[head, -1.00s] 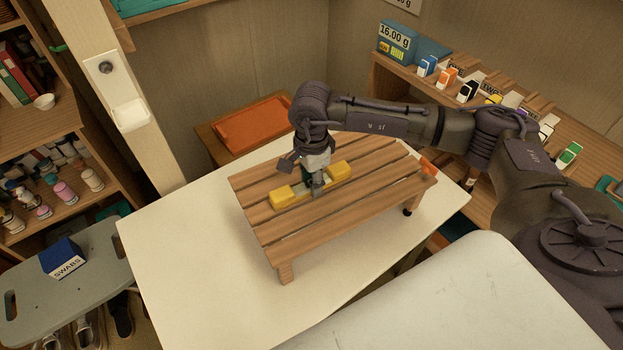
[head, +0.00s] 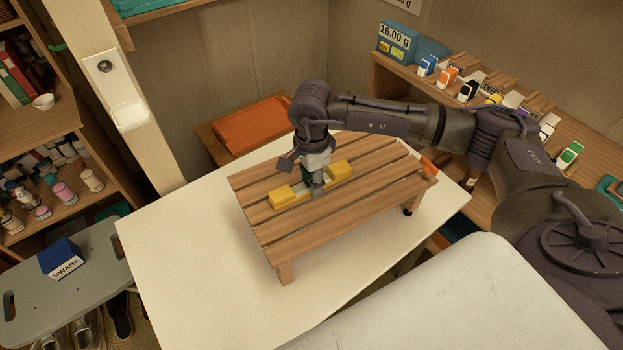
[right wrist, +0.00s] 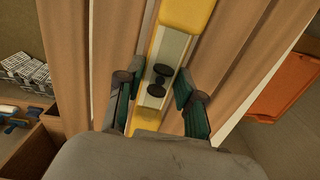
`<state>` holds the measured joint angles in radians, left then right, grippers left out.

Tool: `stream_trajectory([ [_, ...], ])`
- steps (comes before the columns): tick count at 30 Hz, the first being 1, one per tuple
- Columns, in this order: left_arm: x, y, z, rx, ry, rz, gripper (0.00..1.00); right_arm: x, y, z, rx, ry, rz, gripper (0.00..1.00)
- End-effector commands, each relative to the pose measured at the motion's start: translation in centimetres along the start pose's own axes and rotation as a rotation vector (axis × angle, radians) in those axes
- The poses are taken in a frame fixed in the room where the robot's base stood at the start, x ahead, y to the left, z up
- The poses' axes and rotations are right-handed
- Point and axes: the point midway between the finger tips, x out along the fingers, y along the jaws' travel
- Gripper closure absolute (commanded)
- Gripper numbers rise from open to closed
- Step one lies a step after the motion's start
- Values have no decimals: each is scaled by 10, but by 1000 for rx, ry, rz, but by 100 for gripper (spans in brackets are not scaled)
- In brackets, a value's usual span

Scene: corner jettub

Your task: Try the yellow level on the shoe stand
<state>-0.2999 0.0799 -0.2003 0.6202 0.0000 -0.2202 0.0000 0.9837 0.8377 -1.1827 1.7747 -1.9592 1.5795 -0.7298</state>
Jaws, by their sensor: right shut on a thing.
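The yellow level (head: 282,197) has two yellow end blocks and a pale middle. It lies along the slats on top of the slatted wooden shoe stand (head: 345,220), left of its middle. My right gripper (head: 315,190) points down and is shut on the level's middle, hiding part of it. In the right wrist view the level (right wrist: 185,14) runs between the two fingers of my right gripper (right wrist: 155,105), with small dark round parts at its middle. I cannot tell whether the level rests fully on the slats. My left gripper is not in view.
The stand is on a white table (head: 180,245), with bare room at left and front. An orange tray (head: 252,125) is behind. A shelf of small coloured items (head: 470,85) is at right. A grey bench (head: 95,275) with a blue swabs box (head: 62,260) is at left.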

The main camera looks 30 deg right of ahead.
Motion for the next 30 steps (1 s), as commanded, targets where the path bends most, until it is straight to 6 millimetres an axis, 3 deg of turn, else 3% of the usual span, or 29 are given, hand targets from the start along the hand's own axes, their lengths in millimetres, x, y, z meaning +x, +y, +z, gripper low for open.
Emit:
stream_trajectory([
  [5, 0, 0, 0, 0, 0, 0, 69, 2, 2, 0, -1, 1, 5, 100],
  [6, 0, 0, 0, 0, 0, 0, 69, 2, 2, 0, -1, 1, 5, 62],
  [11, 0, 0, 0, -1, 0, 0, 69, 2, 1, 0, -1, 1, 4, 35],
  [23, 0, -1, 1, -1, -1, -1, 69, -5, 0, 0, 0, 0, 0, 34],
  [30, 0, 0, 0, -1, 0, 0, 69, -49, -1, 0, 0, -1, -3, 34],
])
